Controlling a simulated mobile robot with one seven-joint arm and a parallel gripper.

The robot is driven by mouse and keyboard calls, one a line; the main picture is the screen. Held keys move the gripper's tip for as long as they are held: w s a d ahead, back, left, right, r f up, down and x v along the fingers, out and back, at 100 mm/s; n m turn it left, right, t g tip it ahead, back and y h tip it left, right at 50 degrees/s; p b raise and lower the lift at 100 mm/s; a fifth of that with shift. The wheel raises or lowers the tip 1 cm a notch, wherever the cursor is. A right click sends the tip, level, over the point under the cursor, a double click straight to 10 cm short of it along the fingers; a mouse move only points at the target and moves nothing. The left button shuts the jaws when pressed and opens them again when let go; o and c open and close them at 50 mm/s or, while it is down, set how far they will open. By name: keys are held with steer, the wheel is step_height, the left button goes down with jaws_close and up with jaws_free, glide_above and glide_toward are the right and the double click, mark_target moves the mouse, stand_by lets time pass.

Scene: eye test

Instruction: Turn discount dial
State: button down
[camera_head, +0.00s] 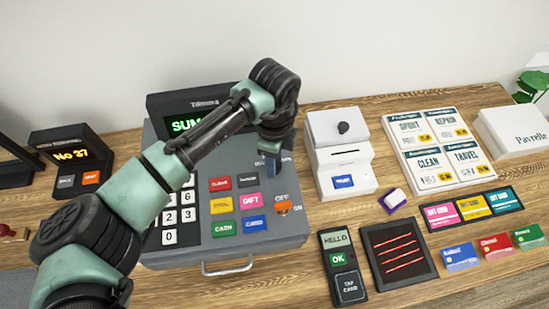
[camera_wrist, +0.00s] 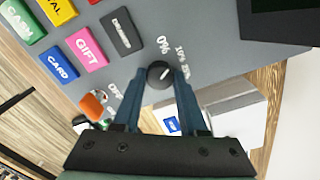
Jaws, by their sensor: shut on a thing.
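The discount dial (camera_wrist: 159,74) is a dark round knob with a pale pointer line on the grey register panel, with marks such as 0% printed beside it in the wrist view. My gripper (camera_wrist: 160,78) has its two blue fingers on either side of the dial, shut on it. In the head view my gripper (camera_head: 271,168) is over the upper right part of the grey cash register (camera_head: 225,255), and the dial is hidden there behind the gripper and arm. The pointer's exact setting is hard to read.
An orange OFF/ON switch (camera_head: 284,207) and several coloured keys, including a pink GIFT key (camera_head: 250,202), lie close by on the panel. A white printer (camera_head: 340,155) stands just right of the register. A card reader (camera_head: 343,268) is in front.

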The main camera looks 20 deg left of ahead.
steer(key=shift+m, duration=1)
steer(key=shift+c, duration=2.2)
jaws_free()
step_height(320, 180, up, 13)
steer(key=b, duration=0.2)
steer(key=shift+b, duration=0.35)
